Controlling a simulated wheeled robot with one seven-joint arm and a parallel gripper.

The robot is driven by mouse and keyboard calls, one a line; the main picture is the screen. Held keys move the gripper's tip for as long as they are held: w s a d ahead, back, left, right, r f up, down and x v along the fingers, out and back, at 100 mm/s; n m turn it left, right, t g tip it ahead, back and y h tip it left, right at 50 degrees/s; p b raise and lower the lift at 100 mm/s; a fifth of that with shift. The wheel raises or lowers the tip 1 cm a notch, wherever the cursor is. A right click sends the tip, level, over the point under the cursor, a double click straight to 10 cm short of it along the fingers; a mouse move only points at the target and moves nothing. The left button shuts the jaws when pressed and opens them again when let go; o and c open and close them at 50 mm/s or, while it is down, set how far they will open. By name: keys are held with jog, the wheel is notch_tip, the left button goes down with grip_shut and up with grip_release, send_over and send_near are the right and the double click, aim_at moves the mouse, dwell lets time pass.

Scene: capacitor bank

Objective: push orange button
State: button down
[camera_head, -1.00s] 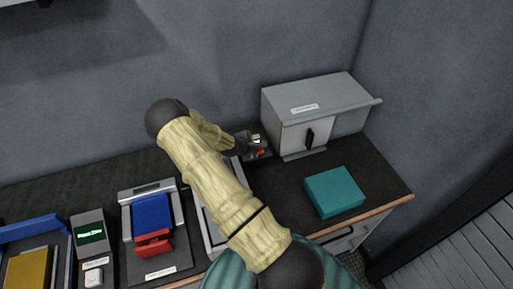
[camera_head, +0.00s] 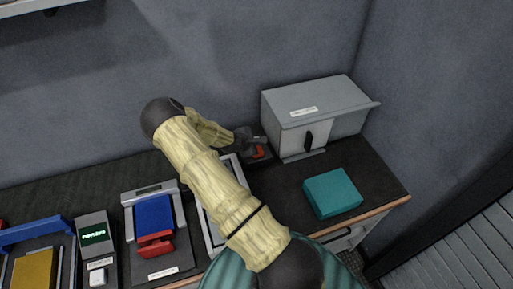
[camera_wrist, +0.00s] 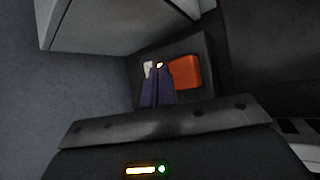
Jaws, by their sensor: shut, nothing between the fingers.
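The orange button (camera_wrist: 185,72) is a square orange block on a dark panel (camera_wrist: 208,48) in the wrist view. In the head view the orange button (camera_head: 259,153) shows small beside the grey cabinet, partly covered by my gripper. My gripper (camera_wrist: 158,70) is shut and empty, its dark fingers just left of the orange button in the wrist view. In the head view my gripper (camera_head: 256,139) is over the dark panel. A small pale part shows just left of the fingertips. I cannot tell whether the fingers touch anything.
A grey cabinet (camera_head: 310,105) with a black handle stands right of the button. A teal block (camera_head: 332,193) lies on the dark counter in front of it. A blue and red device (camera_head: 153,215) and a small screen box (camera_head: 94,236) stand to the left. A grey wall is behind.

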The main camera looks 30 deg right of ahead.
jog(key=shift+r+p, duration=1)
jog(key=shift+r, duration=0.7)
jog(key=shift+a, duration=0.1)
jog(key=s+a+r+m+y+b, duration=0.1)
jog(key=s+a+r+m+y, duration=0.35)
jog(key=a, duration=0.45)
jog(key=s+a+r+m+y+b, duration=0.1)
jog(key=s+a+r+m+y, duration=0.15)
jog(key=a+r+m, duration=0.4)
jog(key=s+a+r+m+y, duration=0.1)
jog(key=s+a+r+m, duration=0.1)
jog(key=s+a+r, duration=0.7)
jog(key=s+a, duration=0.1)
jog(key=s, duration=0.4)
jog(key=shift+r+g+y+b, duration=0.3)
jog(key=shift+r+b, duration=0.1)
